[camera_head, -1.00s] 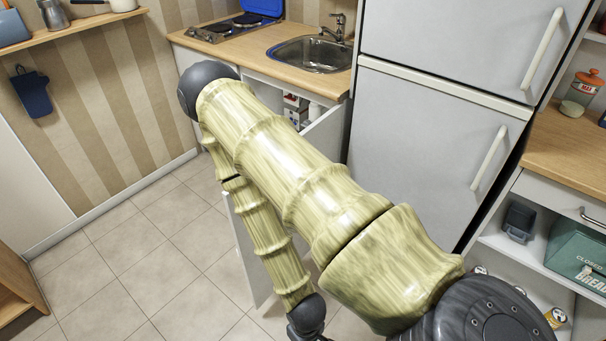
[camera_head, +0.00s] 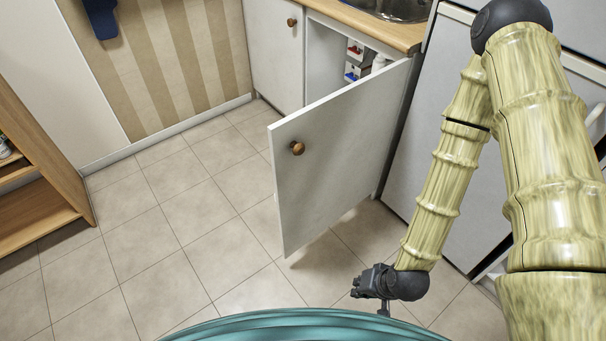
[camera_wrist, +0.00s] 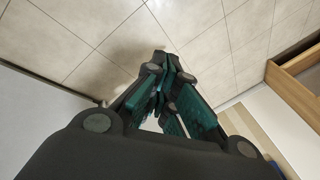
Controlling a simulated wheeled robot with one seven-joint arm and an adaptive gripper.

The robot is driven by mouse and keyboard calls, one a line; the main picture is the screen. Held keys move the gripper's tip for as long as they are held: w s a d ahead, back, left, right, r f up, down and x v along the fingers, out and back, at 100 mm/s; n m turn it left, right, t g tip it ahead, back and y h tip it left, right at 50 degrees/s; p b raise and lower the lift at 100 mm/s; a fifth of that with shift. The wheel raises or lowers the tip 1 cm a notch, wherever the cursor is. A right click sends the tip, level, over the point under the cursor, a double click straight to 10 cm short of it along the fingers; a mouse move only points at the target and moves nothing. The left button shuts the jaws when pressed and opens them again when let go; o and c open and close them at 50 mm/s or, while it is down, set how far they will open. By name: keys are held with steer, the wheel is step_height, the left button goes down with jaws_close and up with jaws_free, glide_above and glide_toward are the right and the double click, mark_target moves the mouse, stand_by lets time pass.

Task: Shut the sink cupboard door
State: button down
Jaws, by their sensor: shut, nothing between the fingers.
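The sink cupboard door (camera_head: 335,155) stands wide open in the head view, hinged on its right side by the fridge. It is a white panel with a round brown knob (camera_head: 297,148) near its free edge. The open cupboard (camera_head: 329,62) shows behind it, under the sink (camera_head: 395,8). My gripper (camera_head: 358,287) is low over the floor, in front of the door's lower right and apart from it. In the wrist view my gripper's fingers (camera_wrist: 160,92) are shut with nothing between them. A pale surface (camera_wrist: 40,75) at the left there may be the door.
A second white cupboard door (camera_head: 275,45) left of the opening is shut. The fridge (camera_head: 440,130) stands right of the open door, behind my arm. A wooden shelf unit (camera_head: 40,215) is at far left. The tiled floor (camera_head: 170,230) between is clear.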

steer(key=w+a+r+m+t+y+b, duration=0.1)
steer(key=w+a+m+t+y+b, duration=0.2)
steer(key=w+b, duration=0.4)
steer(key=m+t+y+b, duration=0.45)
steer(key=t+b, duration=0.35)
steer(key=b, duration=0.3)
glide_toward(293, 157)
steer(key=v, duration=0.7)
steer(key=shift+n, duration=0.25)
steer(key=b+x, duration=0.6)
steer(key=x, duration=0.7)
steer(key=shift+a+f, duration=0.1)
steer(key=shift+a, duration=0.05)
steer(key=shift+w+a, duration=0.2)
steer(key=shift+w, duration=0.2)
steer(key=shift+w+a, duration=0.1)
steer(key=shift+w, duration=0.05)
